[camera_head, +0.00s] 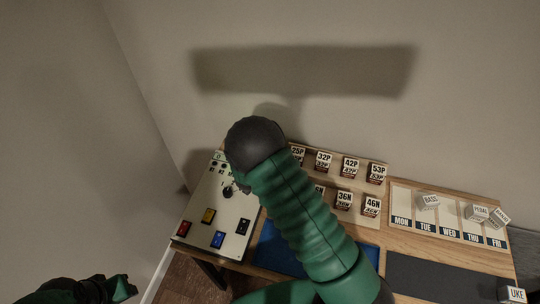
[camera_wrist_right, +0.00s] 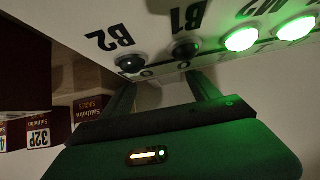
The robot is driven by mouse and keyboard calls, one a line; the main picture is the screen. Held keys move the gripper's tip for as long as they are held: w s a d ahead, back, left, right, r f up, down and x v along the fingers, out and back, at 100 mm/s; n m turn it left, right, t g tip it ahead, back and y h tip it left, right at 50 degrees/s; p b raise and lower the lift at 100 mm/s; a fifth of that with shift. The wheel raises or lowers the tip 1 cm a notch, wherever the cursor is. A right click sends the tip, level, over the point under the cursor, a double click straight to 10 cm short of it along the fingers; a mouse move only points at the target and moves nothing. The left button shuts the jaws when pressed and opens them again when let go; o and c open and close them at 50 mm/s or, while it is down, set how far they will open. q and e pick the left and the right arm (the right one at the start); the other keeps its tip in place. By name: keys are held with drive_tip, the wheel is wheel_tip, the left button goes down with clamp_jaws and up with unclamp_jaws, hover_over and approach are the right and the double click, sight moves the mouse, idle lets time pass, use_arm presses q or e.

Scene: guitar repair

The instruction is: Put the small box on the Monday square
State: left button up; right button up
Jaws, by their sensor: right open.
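The weekday board (camera_head: 448,232) lies at the table's right side, and its MON square (camera_head: 402,203) at the left end looks empty. White boxes labelled BASS (camera_head: 428,202), PEDAL (camera_head: 476,212) and one with a hard-to-read label (camera_head: 499,217) sit on the board; BASS is around the TUE column. A UKE box (camera_head: 514,294) is at the lower right. I cannot tell which is the small box. My right gripper (camera_wrist_right: 162,86) is open by the control panel, with nothing seen between its fingers; my arm hides it in the head view. My left gripper (camera_head: 118,288) is low left, jaws unclear.
The control panel (camera_head: 202,203) has red, yellow, blue and black buttons; the wrist view shows labels B1 and B2 and two lit green lamps (camera_wrist_right: 268,34). A rack of numbered string packs (camera_head: 350,170) stands behind a blue mat (camera_head: 275,255). A dark mat (camera_head: 435,275) fronts the board.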

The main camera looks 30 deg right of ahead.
drive_tip(key=x, duration=0.3)
drive_tip(key=shift+w+a, duration=0.15)
drive_tip(key=shift+w+f, duration=0.15)
drive_tip(key=shift+w, duration=0.05)
drive_tip(key=shift+a, duration=0.3)
drive_tip(key=shift+c, duration=1.1)
drive_tip(key=shift+d, duration=0.3)
drive_tip(key=c, duration=0.7)
drive_tip(key=shift+s, duration=0.1)
clamp_jaws()
use_arm(q)
drive_tip(key=shift+w+a, duration=0.1)
drive_tip(key=shift+a, duration=0.3)
use_arm(e)
drive_tip(key=shift+a, duration=0.15)
